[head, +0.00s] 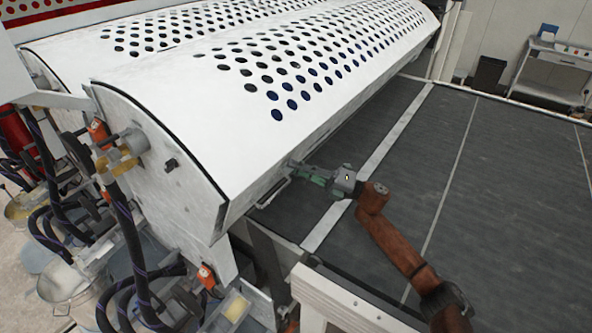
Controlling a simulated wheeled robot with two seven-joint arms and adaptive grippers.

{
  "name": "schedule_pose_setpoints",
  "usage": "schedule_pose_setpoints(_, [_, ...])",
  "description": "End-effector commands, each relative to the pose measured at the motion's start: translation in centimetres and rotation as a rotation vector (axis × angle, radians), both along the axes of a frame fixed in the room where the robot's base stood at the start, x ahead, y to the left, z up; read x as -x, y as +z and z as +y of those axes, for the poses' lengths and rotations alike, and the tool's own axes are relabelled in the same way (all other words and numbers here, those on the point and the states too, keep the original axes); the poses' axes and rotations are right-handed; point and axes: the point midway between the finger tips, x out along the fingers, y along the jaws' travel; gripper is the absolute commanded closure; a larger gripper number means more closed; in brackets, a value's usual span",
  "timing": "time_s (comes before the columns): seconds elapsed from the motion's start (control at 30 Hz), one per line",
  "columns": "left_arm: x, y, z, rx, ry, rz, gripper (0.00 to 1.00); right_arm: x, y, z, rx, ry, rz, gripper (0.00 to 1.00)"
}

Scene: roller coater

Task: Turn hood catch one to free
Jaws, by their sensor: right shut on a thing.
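The white perforated hood (190,130) of the roller coater is down, its lower front edge running diagonally across the view. My right gripper (296,169) reaches in from the lower right and is at this edge, its fingers shut on a small part there. That part seems to be hood catch one, but the fingers hide most of it, so its turn position cannot be told. A bar handle (272,192) sits on the edge just left of the fingers. My left gripper is not in view.
The dark conveyor bed (480,180) with pale lines lies below and right of the hood. A white frame rail (350,300) stands in front. Hoses, fittings and buckets (65,280) crowd the left end. A side table (550,65) and dark bin (488,72) stand far right.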

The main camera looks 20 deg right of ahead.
Motion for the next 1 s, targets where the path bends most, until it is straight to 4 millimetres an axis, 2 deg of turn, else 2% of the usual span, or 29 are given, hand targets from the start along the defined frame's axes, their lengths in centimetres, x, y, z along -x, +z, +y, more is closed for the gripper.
schedule_pose_setpoints(0.37, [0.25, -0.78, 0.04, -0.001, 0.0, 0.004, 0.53, -0.08, -0.44, 0.16, -0.108, 0.06, 0.086, 1.0])
schedule_pose_setpoints(0.9, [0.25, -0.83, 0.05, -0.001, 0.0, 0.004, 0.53, -0.07, -0.39, 0.18, -0.123, 0.068, 0.099, 1.0])
schedule_pose_setpoints(0.93, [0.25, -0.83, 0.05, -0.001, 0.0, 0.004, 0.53, -0.07, -0.39, 0.18, -0.123, 0.068, 0.099, 0.87])
schedule_pose_setpoints(1.0, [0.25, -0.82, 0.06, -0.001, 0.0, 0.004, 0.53, -0.07, -0.38, 0.16, -0.123, 0.067, 0.099, 0.82])
